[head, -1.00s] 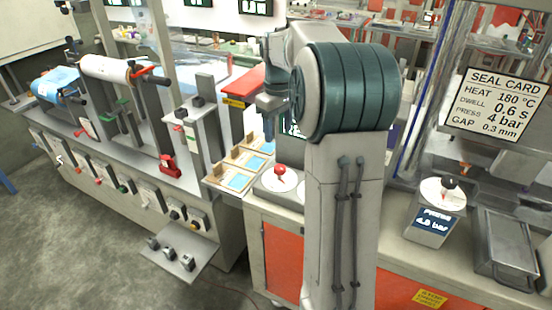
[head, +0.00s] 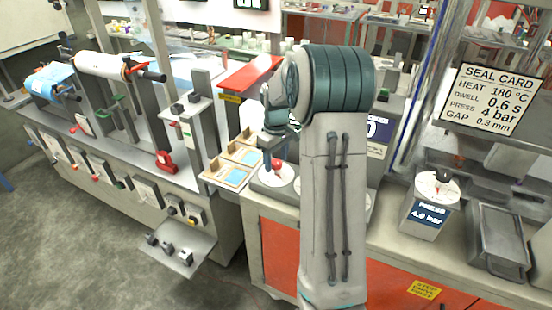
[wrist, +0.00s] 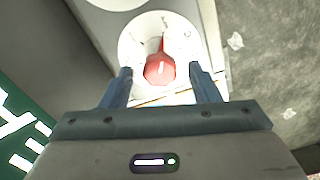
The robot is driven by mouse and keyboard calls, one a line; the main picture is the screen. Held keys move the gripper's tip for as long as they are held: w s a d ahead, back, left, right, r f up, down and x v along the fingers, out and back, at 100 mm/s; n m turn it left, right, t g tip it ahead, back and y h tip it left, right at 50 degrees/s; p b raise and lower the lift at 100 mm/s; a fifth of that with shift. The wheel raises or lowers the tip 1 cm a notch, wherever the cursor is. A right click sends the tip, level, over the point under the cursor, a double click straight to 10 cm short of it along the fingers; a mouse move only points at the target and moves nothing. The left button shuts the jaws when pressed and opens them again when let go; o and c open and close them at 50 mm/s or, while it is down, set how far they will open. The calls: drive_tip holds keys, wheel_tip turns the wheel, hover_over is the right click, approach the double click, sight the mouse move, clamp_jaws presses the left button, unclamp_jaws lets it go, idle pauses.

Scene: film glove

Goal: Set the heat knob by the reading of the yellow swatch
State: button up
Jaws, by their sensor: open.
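A red knob (wrist: 160,70) on a round white dial plate (wrist: 186,40) sits between the two blue fingers of my gripper (wrist: 161,73) in the wrist view. The fingers are apart, one on each side of the knob; I cannot tell whether they touch it. In the head view the red knob (head: 277,164) shows on its white dial, with my gripper (head: 277,143) just above it. The seal card (head: 493,98) reads heat 180 °C, dwell 0.6 s, press 4 bar, gap 0.3 mm. I cannot make out a yellow swatch. A blue display (head: 377,133) is mostly hidden behind my arm.
Wooden trays with blue film (head: 238,160) lie left of the knob, near a red plate (head: 250,72). A press dial box (head: 431,203) and a grey metal bin (head: 502,238) stand to the right. A roller machine (head: 110,130) fills the left.

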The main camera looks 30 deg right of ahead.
drive_tip(key=shift+f, duration=0.25)
drive_tip(key=c, duration=1)
drive_tip(key=shift+o, duration=0.2)
